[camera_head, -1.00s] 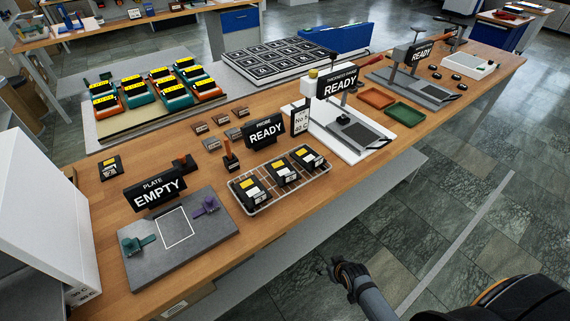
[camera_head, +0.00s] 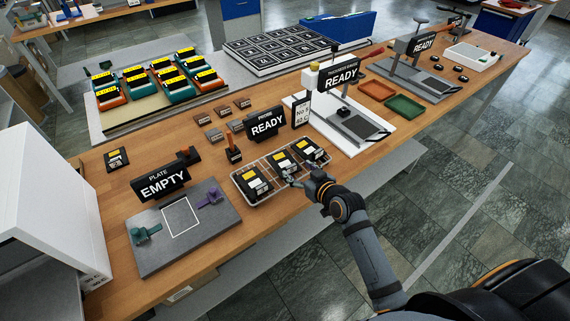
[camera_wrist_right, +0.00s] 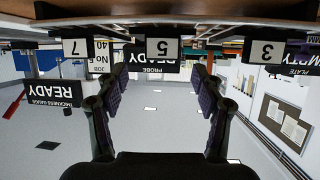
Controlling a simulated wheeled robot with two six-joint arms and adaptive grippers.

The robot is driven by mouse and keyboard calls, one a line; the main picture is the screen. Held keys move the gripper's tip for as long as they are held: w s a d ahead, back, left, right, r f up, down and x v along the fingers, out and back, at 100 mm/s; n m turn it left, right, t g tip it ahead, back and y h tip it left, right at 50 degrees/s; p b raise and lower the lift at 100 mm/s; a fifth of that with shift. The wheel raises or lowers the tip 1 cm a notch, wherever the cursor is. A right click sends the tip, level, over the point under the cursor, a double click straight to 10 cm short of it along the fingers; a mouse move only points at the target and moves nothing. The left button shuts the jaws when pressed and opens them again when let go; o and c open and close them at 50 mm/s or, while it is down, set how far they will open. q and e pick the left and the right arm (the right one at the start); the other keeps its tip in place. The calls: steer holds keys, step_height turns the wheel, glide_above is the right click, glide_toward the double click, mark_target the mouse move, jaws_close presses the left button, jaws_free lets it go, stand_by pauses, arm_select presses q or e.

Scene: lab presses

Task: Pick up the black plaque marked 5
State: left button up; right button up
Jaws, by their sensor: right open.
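The black plaque marked 5 (camera_head: 283,162) is the middle of three black blocks in a wire rack (camera_head: 262,202) on the wooden bench. In the right wrist view, which is upside down, its white 5 label (camera_wrist_right: 163,48) faces me at the top centre. My right gripper (camera_head: 292,182) is at the rack's front edge, just in front of this plaque. In the wrist view its two open fingers (camera_wrist_right: 159,76) point toward the plaque, one on each side of the label, with nothing between them. My left gripper is not in view.
Plaque 3 (camera_head: 252,183) and plaque 7 (camera_head: 311,151) stand close on either side in the rack. A PROBE READY sign (camera_head: 266,123) stands behind. A grey plate fixture (camera_head: 183,232) lies to the left, and a thickness gauge (camera_head: 350,120) to the right.

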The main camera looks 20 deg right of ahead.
mark_target(291, 166)
steer(key=shift+w+a+f, duration=0.1)
steer(key=shift+w+f, duration=0.1)
steer(key=shift+w, duration=0.45)
steer(key=x, duration=0.2)
steer(key=p+x, duration=0.1)
steer(key=x, duration=0.1)
steer(key=shift+s+a+f, duration=0.15)
steer(key=shift+a, duration=0.05)
steer(key=shift+w+f, duration=0.25)
steer(key=shift+w, duration=0.05)
steer(key=shift+s+r, duration=0.1)
steer(key=shift+s, duration=0.1)
steer(key=c, duration=0.4)
steer(key=shift+w, duration=0.1)
steer(key=c, duration=0.9)
